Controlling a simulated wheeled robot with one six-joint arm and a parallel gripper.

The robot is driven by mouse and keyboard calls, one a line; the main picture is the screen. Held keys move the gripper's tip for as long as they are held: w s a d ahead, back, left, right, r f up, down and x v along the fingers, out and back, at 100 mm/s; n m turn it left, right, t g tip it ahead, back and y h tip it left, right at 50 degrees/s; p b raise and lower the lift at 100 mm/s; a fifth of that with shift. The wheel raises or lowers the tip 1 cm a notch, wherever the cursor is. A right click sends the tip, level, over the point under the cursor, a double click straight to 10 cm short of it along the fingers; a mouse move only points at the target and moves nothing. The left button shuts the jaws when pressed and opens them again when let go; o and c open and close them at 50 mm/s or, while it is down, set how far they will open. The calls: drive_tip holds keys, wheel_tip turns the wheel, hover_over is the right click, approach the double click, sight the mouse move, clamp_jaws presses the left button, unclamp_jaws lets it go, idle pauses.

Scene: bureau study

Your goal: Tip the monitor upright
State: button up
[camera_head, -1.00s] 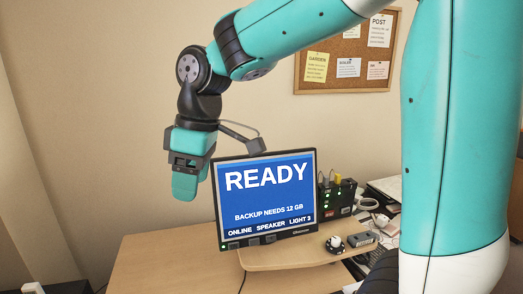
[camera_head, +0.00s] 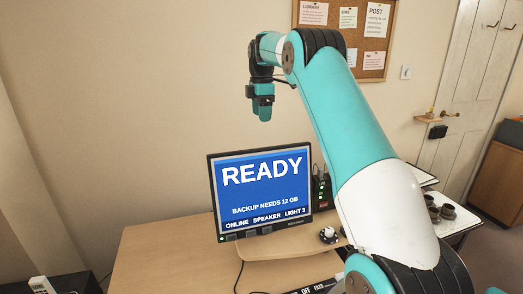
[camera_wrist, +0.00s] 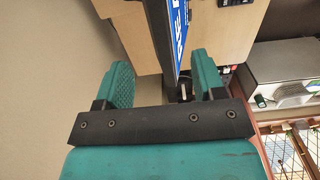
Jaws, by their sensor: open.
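The monitor (camera_head: 262,193) stands on the wooden desk in the head view, its blue screen reading READY. Its screen faces me and looks close to upright, with a slight slant in the picture. In the wrist view the monitor (camera_wrist: 182,28) shows nearly edge-on, beyond the fingers. My gripper (camera_head: 264,112) hangs above the monitor's top edge, in front of the wall, and looks clear of it. In the wrist view my gripper (camera_wrist: 163,76) has its two teal fingers wide apart with nothing held between them.
A black box with green lights (camera_head: 321,193) stands right of the monitor. A small round item (camera_head: 328,235) sits on the desk (camera_head: 165,262) nearby. A phone (camera_head: 42,285) is at lower left. A cork board (camera_head: 372,58) hangs behind my arm. The desk's left part is clear.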

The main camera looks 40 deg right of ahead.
sight(261, 150)
wheel_tip(261, 150, down, 14)
drive_tip(key=p, duration=0.3)
drive_tip(key=shift+r, duration=0.25)
